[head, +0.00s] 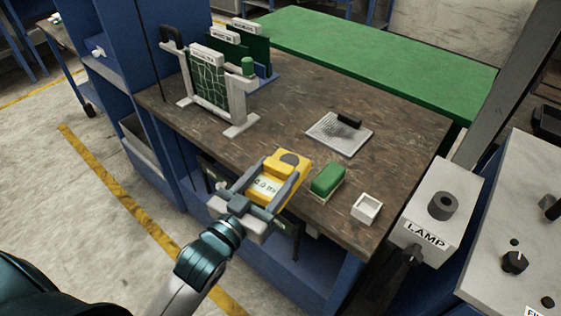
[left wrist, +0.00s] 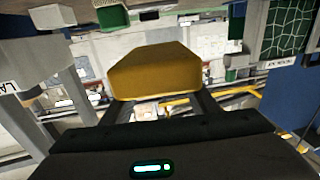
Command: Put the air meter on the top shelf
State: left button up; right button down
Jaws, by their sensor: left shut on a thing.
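The air meter (head: 283,166) is a yellow block with a pale display and a dark round spot. My left gripper (head: 272,187) is shut on it and holds it by the front edge of the brown workbench. In the left wrist view the yellow air meter (left wrist: 155,72) sits between the two dark fingers (left wrist: 160,95). A blue shelf unit (head: 112,50) stands at the left of the bench, with a shelf carrying a small white item (head: 99,51) and a lower grey bin. Its top is cut off by the frame. My right gripper is not in view.
A green block (head: 328,178) and a small white tray (head: 367,208) lie right of the air meter. A rack with a green circuit board (head: 208,80) stands at the bench's back left. A perforated plate (head: 340,133) lies mid-bench. A LAMP box (head: 430,215) is at right.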

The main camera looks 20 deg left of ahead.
aim_at(255, 195)
pick_arm(q)
jog(key=s+y, duration=0.1)
jog(key=s+a+f+n+y, duration=0.1)
jog(key=s+a+n+y, duration=0.1)
jog(key=shift+s+f, duration=0.25)
jog(key=shift+s, duration=0.15)
jog(key=shift+s+a+f+y, duration=0.15)
jog(key=shift+s+a+y, duration=0.05)
jog(key=shift+s+y, duration=0.2)
